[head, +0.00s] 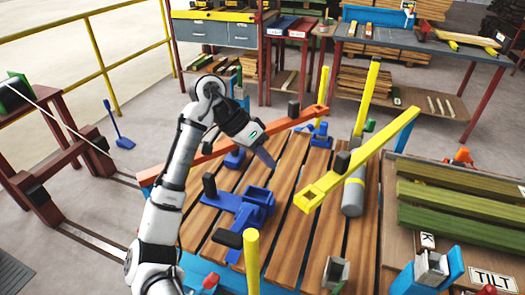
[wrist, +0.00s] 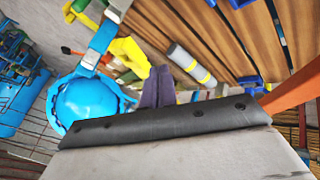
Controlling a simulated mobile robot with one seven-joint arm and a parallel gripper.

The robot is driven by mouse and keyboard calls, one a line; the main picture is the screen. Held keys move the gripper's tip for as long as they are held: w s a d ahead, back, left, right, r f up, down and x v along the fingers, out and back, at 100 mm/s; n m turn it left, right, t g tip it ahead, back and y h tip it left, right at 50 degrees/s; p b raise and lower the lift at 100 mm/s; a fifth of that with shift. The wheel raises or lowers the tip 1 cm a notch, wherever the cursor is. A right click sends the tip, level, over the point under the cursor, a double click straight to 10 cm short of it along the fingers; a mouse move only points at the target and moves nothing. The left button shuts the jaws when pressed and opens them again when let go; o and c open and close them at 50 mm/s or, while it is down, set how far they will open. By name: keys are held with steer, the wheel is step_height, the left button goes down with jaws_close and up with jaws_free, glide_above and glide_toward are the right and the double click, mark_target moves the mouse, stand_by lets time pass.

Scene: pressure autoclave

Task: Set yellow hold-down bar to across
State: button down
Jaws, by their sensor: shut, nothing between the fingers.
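In the wrist view a yellow piece (wrist: 130,55), apparently part of this bar, shows beyond the fingers at upper left. My gripper (head: 266,158) is shut and empty, pointing down-right over the planks, left of the bar and apart from it. Its purple-grey fingers also show in the wrist view (wrist: 156,88).
An orange bar (head: 205,152) crosses the planks behind my gripper. Blue clamps (head: 246,207) sit on the planks. Yellow posts (head: 367,98) stand upright. A grey cylinder with a yellow band (head: 353,195) lies under the yellow bar. Green boards (head: 455,205) lie at right.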

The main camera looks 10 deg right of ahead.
steer(key=s+d+f+p, duration=0.2)
steer(key=s+d+f, duration=0.2)
steer(key=d, duration=0.1)
steer(key=shift+s+f, duration=0.15)
steer(key=shift+s, duration=0.25)
steer(key=shift+s, duration=0.1)
